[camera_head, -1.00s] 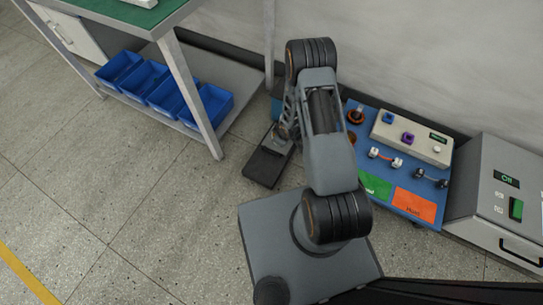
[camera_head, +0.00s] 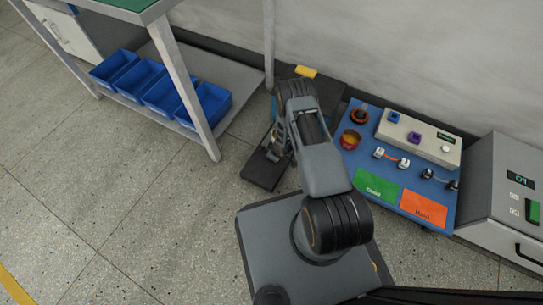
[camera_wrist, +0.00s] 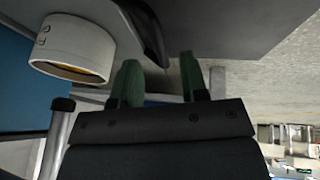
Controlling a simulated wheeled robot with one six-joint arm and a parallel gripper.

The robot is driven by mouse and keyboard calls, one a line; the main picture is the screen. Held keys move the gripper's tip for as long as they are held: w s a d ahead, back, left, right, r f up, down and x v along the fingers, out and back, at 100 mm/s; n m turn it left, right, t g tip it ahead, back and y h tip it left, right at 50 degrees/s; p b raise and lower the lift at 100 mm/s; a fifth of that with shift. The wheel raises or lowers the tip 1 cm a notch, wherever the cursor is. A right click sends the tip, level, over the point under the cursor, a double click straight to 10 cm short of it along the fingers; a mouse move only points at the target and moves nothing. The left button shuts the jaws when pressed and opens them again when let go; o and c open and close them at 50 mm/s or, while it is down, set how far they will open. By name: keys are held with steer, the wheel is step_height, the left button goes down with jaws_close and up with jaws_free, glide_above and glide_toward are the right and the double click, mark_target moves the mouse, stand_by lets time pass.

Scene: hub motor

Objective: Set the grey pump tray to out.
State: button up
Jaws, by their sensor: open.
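My gripper (camera_wrist: 158,75) is open in the wrist view, its two green fingers apart with nothing between them. A dark curved handle-like bar (camera_wrist: 148,32) lies just beyond the fingertips, on or in front of a grey surface (camera_wrist: 220,22); I cannot tell whether this is the pump tray. In the head view a flat dark grey slab (camera_head: 262,176), possibly the grey pump tray, lies low by the wall, left of the blue board. My arm covers its right side, and the fingertips are hidden there.
A white ring-like cylinder (camera_wrist: 72,50) is left of the fingers in the wrist view. A yellow part (camera_head: 305,71) shows behind my arm. The blue board (camera_head: 352,180) and a grey box marked Off (camera_head: 485,165) stand right. A bench with several blue bins (camera_head: 207,105) stands left.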

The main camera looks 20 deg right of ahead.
steer(key=shift+b+x, duration=0.4)
steer(key=shift+x, duration=0.85)
steer(key=shift+c, duration=0.4)
jaws_close()
